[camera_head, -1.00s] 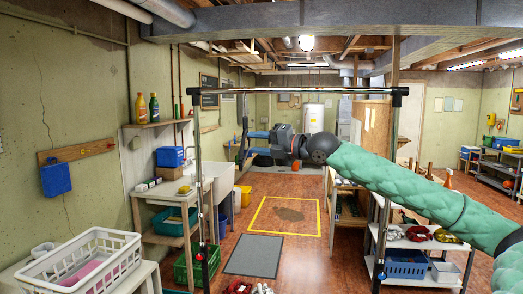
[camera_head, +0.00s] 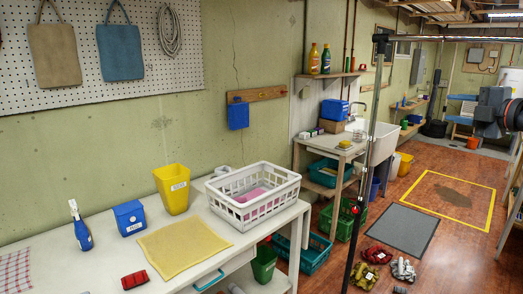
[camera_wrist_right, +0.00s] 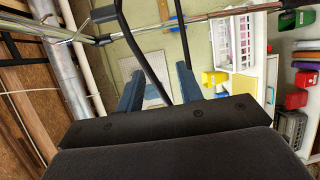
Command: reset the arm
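My right gripper (camera_head: 463,112) is at the right edge of the head view, past the rack's pole and in front of the far room. Its dark wrist shows beside it, and most of the arm is outside the picture. My left gripper and arm are not in view.
A metal rack with an upright pole (camera_head: 367,150) and top bar (camera_wrist_right: 160,29) stands close by. A white table (camera_head: 215,215) holds a white basket (camera_head: 253,195), yellow bin (camera_head: 173,190) and yellow cloth (camera_head: 184,245). A grey mat (camera_head: 404,231) lies on the floor.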

